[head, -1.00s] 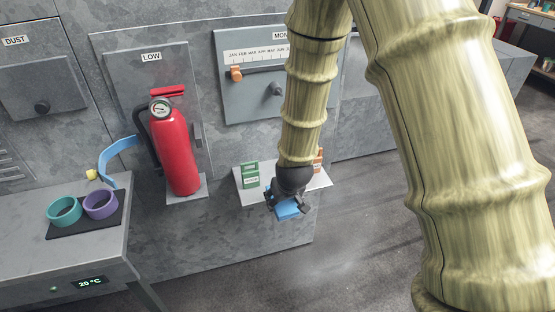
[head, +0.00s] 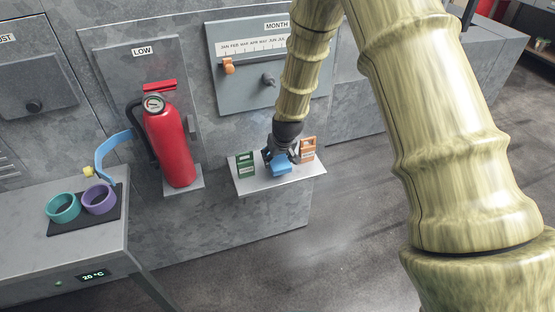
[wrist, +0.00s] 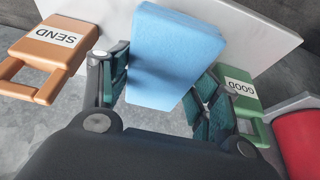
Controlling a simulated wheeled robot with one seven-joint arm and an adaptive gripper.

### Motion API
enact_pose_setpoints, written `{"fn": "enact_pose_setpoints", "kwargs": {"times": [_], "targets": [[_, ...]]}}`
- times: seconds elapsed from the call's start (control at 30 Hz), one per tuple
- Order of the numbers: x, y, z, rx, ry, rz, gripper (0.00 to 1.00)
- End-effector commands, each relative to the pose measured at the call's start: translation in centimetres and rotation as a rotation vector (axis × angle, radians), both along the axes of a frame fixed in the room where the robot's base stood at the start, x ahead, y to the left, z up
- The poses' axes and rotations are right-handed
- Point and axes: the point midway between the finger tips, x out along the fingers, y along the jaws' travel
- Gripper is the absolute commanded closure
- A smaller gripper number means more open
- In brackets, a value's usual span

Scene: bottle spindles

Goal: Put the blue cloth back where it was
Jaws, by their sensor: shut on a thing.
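The blue cloth (head: 282,170) looks like a folded, block-shaped pad. My gripper (head: 280,160) is shut on it, and in the wrist view the cloth (wrist: 177,52) sits between the two finger pads of my gripper (wrist: 160,88). The cloth is over the small pale shelf (head: 252,189), between a green tagged item (head: 245,164) and an orange tagged item (head: 308,150). Whether its underside touches the shelf I cannot tell.
A red fire extinguisher (head: 169,145) stands left of the shelf. The wall panel with the month scale (head: 245,85) is behind.

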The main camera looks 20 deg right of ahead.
Motion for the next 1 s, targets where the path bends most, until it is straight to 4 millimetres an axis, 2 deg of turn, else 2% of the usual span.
{"fn": "enact_pose_setpoints", "kwargs": {"times": [0.1, 0.2, 0.37, 0.6, 0.97, 1.0], "targets": [[1.1, -0.4, 0.0, 0.0, 0.0, 0.0, 0.57], [1.4, -0.5, -0.2, 0.0, 0.001, 0.0, 0.57], [1.4, -0.4, -1.0, 0.0, 0.001, 0.001, 0.57], [1.4, -0.4, -3.3, 0.0, 0.001, 0.0, 0.57], [1.4, -0.4, -3.8, 0.0, 0.0, 0.001, 0.57], [1.4, -0.4, -3.8, 0.0, 0.0, 0.001, 0.34]]}}
